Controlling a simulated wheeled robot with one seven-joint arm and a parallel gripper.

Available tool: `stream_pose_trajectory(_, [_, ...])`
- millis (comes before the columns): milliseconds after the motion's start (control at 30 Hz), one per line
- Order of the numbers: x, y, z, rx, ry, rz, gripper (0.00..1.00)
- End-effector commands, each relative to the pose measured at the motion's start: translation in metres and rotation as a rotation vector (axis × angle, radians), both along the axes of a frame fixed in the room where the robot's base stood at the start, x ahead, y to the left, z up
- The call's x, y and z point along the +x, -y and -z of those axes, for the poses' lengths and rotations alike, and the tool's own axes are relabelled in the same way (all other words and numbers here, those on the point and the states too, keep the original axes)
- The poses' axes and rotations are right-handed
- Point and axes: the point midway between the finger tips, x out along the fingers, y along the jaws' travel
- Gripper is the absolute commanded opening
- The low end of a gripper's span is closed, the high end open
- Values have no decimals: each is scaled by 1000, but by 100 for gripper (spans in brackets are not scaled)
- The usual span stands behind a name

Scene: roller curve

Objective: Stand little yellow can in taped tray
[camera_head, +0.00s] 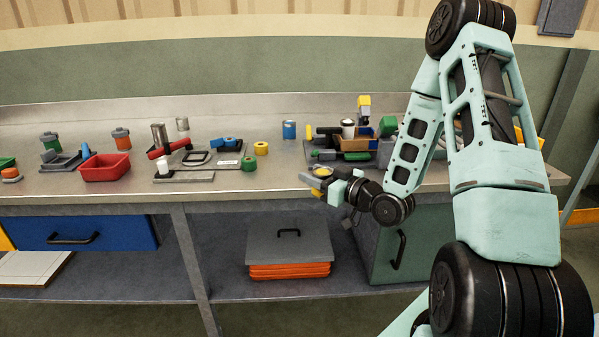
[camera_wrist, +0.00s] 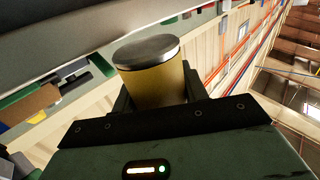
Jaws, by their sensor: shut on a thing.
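The little yellow can (camera_head: 322,171) with a grey metal lid is held by my gripper (camera_head: 325,182), just in front of the bench's front edge. In the wrist view the can (camera_wrist: 158,86) sits between my dark jaws, its lid facing away from the palm. The jaws are shut on its sides and hide its lower part. A brown open tray (camera_head: 353,144) stands on a dark board at the right of the bench, with things in and around it. I cannot make out tape on any tray.
A red bin (camera_head: 106,168) stands at the left of the metal bench (camera_head: 270,190). Yellow and green rolls (camera_head: 261,148) and a blue can (camera_head: 289,129) stand mid-bench. Some bare bench top lies between these groups.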

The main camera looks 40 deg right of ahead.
Motion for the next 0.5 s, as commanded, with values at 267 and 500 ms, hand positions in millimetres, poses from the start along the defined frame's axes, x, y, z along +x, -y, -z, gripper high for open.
stream_pose_trajectory(267, [-35, 8, -5, 4, -3, 0, 17])
stream_pose_trajectory(500, [-47, 9, -2, 1, -1, -1, 17])
